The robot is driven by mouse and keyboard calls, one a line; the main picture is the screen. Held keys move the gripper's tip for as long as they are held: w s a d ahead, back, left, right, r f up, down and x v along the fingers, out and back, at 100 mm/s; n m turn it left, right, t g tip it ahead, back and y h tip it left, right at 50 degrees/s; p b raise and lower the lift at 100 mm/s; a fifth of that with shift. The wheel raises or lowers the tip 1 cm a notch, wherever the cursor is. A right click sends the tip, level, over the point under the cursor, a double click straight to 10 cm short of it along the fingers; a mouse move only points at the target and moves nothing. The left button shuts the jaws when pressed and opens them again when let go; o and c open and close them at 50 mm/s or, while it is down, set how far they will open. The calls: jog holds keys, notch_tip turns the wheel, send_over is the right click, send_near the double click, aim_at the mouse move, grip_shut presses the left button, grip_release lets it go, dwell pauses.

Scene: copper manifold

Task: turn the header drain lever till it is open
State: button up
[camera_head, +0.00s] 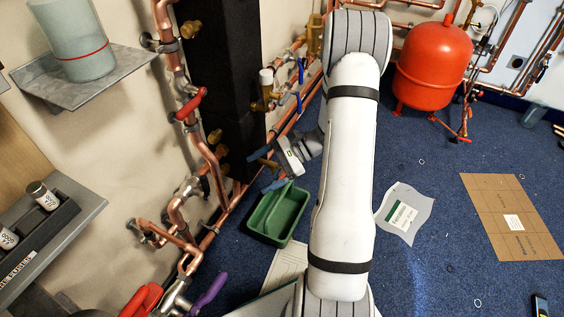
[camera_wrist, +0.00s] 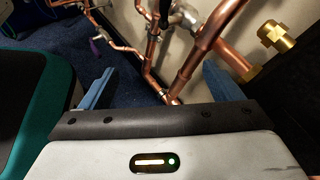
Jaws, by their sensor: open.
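The black upright header (camera_head: 222,85) stands against the wall, with brass fittings (camera_head: 214,137) on its side. My gripper (camera_head: 267,170) is open near its foot, its blue fingers apart. A short brass piece (camera_head: 267,163) shows by the fingers; I cannot tell whether it lies between them. In the wrist view my gripper (camera_wrist: 158,88) has copper pipes beyond its fingers, and a brass fitting (camera_wrist: 277,37) lies past the right one. Nothing is seen held. No lever is clearly marked as the header drain lever; its position cannot be told.
Blue levers (camera_head: 297,100) sit right of the header, a red lever (camera_head: 190,104) left of it, a purple lever (camera_head: 208,293) low at left. A green tray (camera_head: 256,218) is below my gripper. A red tank (camera_head: 432,65) stands at the back; blue floor is largely open at right.

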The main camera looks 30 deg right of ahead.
aim_at(282, 169)
jog(key=w+d+f+m+t+h+p, duration=0.2)
jog(key=w+d+f+m+t, duration=0.1)
jog(key=d+f+m+t, duration=1.05)
jog(key=shift+n+g, duration=0.45)
jog(key=x, duration=0.4)
jog(key=w+d+x, duration=0.1)
jog(key=x, duration=0.2)
jog(key=shift+s+d+f, duration=0.1)
jog(key=shift+d, duration=0.05)
jog(key=shift+c, duration=0.3)
jog(key=c, duration=0.9)
